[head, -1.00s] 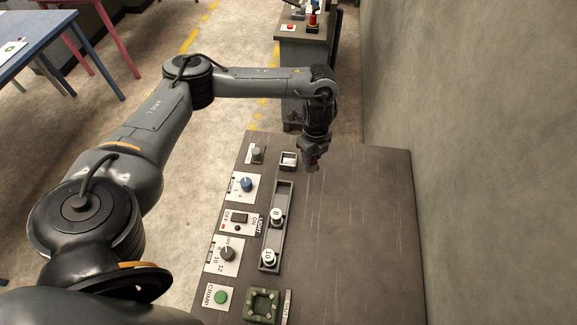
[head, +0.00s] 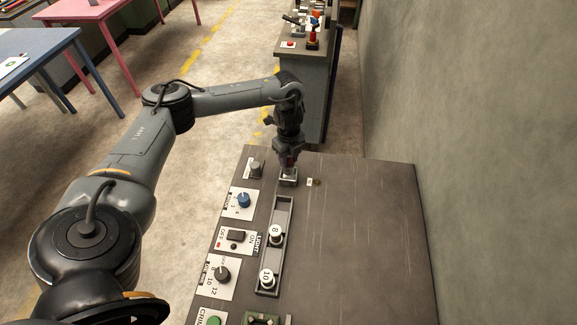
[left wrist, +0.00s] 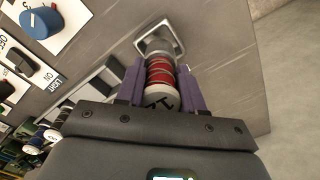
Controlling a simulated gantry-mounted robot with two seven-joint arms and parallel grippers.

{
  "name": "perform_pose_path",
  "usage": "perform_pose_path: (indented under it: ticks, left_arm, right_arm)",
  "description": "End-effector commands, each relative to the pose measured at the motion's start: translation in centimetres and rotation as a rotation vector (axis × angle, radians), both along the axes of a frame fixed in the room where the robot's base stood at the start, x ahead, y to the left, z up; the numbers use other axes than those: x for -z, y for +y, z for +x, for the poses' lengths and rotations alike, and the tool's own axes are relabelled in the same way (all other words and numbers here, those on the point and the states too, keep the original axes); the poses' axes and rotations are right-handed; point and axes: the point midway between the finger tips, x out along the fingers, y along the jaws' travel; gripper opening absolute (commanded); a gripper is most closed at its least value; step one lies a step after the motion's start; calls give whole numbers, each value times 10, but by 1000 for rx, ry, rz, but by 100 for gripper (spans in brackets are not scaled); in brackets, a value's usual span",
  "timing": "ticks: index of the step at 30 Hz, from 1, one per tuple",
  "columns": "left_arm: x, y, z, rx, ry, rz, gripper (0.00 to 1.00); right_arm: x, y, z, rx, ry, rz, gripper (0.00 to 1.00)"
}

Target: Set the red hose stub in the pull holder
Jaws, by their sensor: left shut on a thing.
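The red hose stub (left wrist: 159,72) shows in the left wrist view as a ribbed red piece with a pale grey end cap facing the camera. My left gripper (head: 288,166) is shut on it; its purple fingers (left wrist: 160,82) lie on both sides of the stub. A small square metal holder (left wrist: 172,30) lies at the stub's far end, and it also shows in the head view (head: 288,182) directly under the gripper. The stub's far end overlaps the holder's opening; I cannot tell how deep it sits. My right gripper is not in view.
A grey tray (head: 271,252) with white capped pieces marked 8 and 10 stands nearer me. Left of it are a blue knob (head: 243,200), a switch and a black dial (head: 222,274). The bench's right side (head: 370,240) is clear.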

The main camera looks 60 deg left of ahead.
Motion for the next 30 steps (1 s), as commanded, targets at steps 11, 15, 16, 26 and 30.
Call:
perform_pose_path:
  ticks: [11, 15, 16, 26, 30]
  left_arm:
    - [38, 0, 0, -1, -1, 1, 0]
    - [39, 0, 1, -1, -2, 0, 0]
    - [39, 0, 0, -1, -1, 0, 0]
    - [45, 0, 0, -1, 0, 0, 0]
    - [46, 0, 0, -1, 0, 0, 52]
  right_arm:
    - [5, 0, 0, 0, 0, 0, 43]
    - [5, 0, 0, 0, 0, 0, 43]
    - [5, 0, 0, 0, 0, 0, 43]
    - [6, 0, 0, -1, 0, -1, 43]
    - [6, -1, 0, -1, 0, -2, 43]
